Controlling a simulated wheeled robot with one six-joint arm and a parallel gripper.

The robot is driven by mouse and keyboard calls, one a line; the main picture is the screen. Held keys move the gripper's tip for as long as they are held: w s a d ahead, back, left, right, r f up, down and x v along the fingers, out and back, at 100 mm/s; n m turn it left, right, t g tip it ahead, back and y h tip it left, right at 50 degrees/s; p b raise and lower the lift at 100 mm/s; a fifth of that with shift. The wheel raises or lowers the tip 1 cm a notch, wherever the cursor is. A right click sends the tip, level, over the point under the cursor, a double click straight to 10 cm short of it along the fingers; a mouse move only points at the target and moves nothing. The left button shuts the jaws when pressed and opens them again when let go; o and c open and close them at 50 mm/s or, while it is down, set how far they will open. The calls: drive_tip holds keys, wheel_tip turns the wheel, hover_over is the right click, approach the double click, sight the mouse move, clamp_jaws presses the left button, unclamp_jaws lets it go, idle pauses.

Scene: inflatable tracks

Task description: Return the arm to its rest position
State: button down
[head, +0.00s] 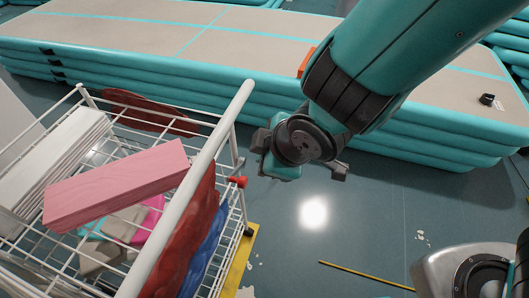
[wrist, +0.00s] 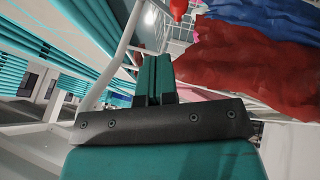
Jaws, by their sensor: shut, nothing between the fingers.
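My arm (head: 390,45) reaches in from the upper right of the head view and bends down at a dark wrist joint. My gripper (wrist: 154,72) shows in the wrist view with its two teal fingers together and nothing between them. In the head view the gripper end hangs over open floor, to the right of a white wire cart (head: 192,185); its fingertips cannot be made out there. In the wrist view, red fabric (wrist: 240,65) and blue fabric (wrist: 265,20) lie beyond the fingers to the right.
The cart holds a pink block (head: 115,185), a stack of white boards (head: 55,155) and several other items. Red and blue cloth hang at its right side. Stacked teal inflatable tracks (head: 200,75) run across the back. A yellow strip (head: 365,276) lies on the clear floor.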

idle(0.4)
drive_tip(key=s+d+r+m+g, duration=0.5)
drive_tip(key=s+d+r+m, duration=0.45)
drive_tip(key=d+r, duration=0.45)
wheel_tip(320, 180, up, 19)
drive_tip(key=p, duration=1.8)
drive_tip(key=shift+s+a+f, duration=0.15)
drive_tip(key=shift+s+a, duration=0.05)
drive_tip(key=shift+a, duration=0.2)
